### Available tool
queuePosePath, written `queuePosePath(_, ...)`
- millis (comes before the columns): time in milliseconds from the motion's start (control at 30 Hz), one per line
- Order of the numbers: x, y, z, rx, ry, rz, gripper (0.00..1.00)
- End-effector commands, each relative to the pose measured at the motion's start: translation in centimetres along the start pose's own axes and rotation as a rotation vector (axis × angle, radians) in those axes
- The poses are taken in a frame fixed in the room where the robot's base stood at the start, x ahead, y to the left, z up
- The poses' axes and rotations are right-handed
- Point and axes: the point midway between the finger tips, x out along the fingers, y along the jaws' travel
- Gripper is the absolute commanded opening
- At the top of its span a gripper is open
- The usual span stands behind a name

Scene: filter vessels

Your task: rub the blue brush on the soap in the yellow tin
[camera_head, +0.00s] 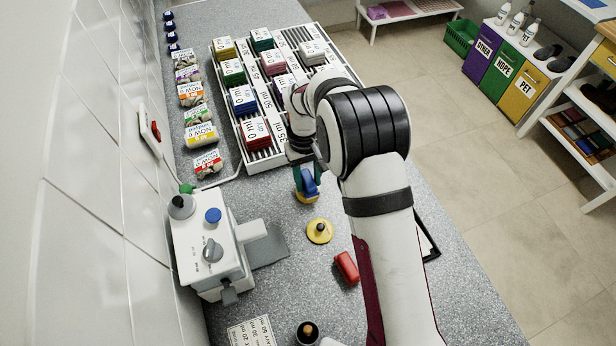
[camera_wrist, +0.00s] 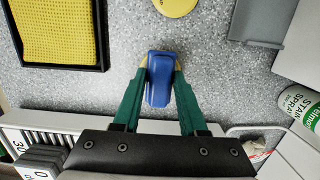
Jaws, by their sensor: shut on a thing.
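My gripper (camera_wrist: 159,66) is shut on the blue brush (camera_wrist: 158,85), with its green fingers on either side. The brush also shows in the head view (camera_head: 310,184), low over the counter. A small yellow round thing, which looks like the yellow tin (camera_head: 307,198), is directly under the brush. Only slivers of yellow show beside the brush in the wrist view. The soap is hidden, and I cannot tell whether the brush touches it. A yellow lid with a black knob (camera_head: 320,231) lies on the counter apart from the tin.
A grey-white machine (camera_head: 208,250) stands left, with a grey plate beside it. A red block (camera_head: 346,268) lies near the lid. A white rack (camera_head: 258,158) of labelled packs is behind. A black tray with a yellow cloth (camera_wrist: 58,28) is at the wrist view's upper left.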

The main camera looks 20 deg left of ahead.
Motion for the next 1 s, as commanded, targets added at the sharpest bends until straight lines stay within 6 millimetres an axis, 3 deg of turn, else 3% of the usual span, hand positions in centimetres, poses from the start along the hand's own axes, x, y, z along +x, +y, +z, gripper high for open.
queuePosePath(433,0.0,0.0,0.0,-0.002,0.000,0.001,0.00)
queuePosePath(1000,-6.3,0.0,0.7,0.000,0.001,0.000,0.00)
